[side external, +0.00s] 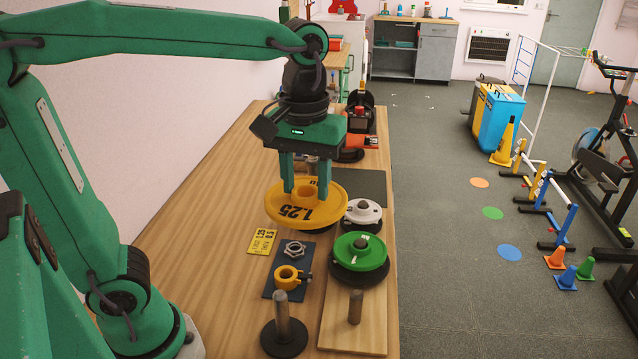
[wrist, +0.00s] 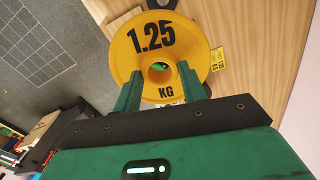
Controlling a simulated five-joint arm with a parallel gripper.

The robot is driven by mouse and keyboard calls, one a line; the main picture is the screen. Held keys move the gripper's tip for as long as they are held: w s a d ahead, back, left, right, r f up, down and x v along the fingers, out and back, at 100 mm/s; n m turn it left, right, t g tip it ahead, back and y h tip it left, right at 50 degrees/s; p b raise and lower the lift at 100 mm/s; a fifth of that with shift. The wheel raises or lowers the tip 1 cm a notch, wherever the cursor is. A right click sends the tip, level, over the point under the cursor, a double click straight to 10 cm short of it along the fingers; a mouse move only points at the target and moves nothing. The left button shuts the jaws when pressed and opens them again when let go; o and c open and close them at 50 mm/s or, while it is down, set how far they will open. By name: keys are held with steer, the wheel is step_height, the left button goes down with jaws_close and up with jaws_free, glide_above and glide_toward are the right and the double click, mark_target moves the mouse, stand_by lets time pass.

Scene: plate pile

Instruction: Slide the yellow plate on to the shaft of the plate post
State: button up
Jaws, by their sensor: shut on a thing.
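The yellow plate (side external: 278,208), marked 1.25 KG, is held nearly level above the table in the side view. My gripper (side external: 306,192) is shut on its raised hub, one finger on each side. In the wrist view, my gripper (wrist: 160,76) flanks the hub and open centre hole of the yellow plate (wrist: 203,48). A bare metal shaft (side external: 282,308) stands upright on a round black base near the table's front, apart from the plate; it may be the plate post. A shorter bare peg (side external: 356,307) stands on a wooden board. What lies directly under the plate is mostly hidden.
A green plate (side external: 345,249) lies over a larger black plate on the board, with a white plate (side external: 363,211) behind. A yellow collar (side external: 287,277) and a star-shaped nut (side external: 294,248) lie on a dark mat. A yellow card (side external: 263,241) lies left of them.

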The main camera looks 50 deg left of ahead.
glide_above(280, 292)
step_height(280, 292, down, 4)
steer(key=shift+r+m, duration=0.1)
steer(key=shift+m, duration=0.2)
steer(key=shift+f, duration=0.35)
steer(key=shift+f, duration=3.2)
steer(key=shift+f, duration=4.05)
